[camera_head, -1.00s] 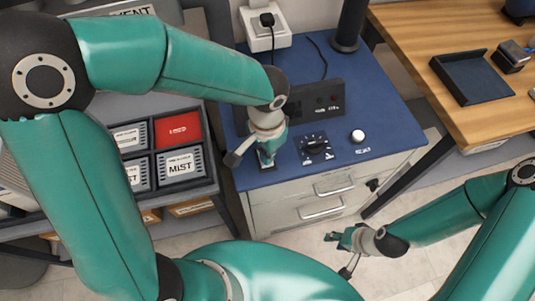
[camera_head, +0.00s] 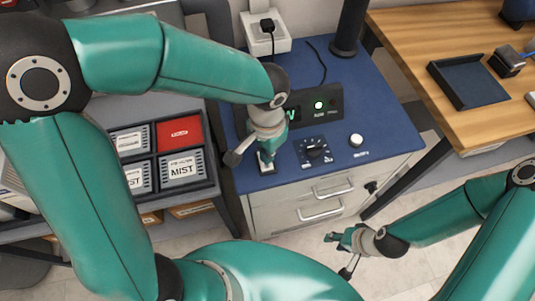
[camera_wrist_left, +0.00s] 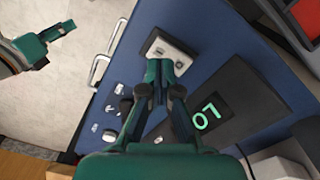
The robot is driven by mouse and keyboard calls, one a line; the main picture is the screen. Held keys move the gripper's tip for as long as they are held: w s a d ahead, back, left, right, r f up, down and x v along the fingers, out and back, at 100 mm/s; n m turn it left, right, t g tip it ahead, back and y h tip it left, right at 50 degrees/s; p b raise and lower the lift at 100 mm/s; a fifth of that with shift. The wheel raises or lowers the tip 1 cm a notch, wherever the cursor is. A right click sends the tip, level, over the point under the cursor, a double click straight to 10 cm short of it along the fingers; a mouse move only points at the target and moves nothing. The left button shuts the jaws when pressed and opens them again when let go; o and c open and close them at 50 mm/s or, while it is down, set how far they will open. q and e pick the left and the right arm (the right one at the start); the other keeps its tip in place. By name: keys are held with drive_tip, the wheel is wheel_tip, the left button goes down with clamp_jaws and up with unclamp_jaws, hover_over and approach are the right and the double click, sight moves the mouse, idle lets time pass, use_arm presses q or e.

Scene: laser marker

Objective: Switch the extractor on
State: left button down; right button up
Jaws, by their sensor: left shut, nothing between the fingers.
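The extractor cabinet has a blue top (camera_head: 375,110) with a black display panel (camera_head: 335,95) at its back. A green lamp (camera_head: 318,105) is lit on the panel, and the display (camera_wrist_left: 207,116) glows green with "LO" in the left wrist view. The switch plate (camera_head: 266,168) is near the front left; it shows as a pale plate (camera_wrist_left: 180,52) in the left wrist view. My left gripper (camera_head: 266,156) is shut and empty, its tips down at the switch and hiding part of it. My right gripper (camera_head: 336,240) hangs in front of the cabinet; its jaws are unclear.
A dial (camera_head: 313,150) and a white round button (camera_head: 356,140) sit right of the switch. A plug (camera_head: 266,25) is in the wall socket. A dark pipe (camera_head: 350,25) rises behind. Labelled bins (camera_head: 180,135) stand left, and a wooden bench with a tray (camera_head: 468,80) right.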

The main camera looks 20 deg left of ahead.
use_arm(q)
drive_tip(key=shift+r+p, duration=1.35)
drive_tip(key=shift+r, duration=0.75)
drive_tip(key=shift+f, duration=0.1)
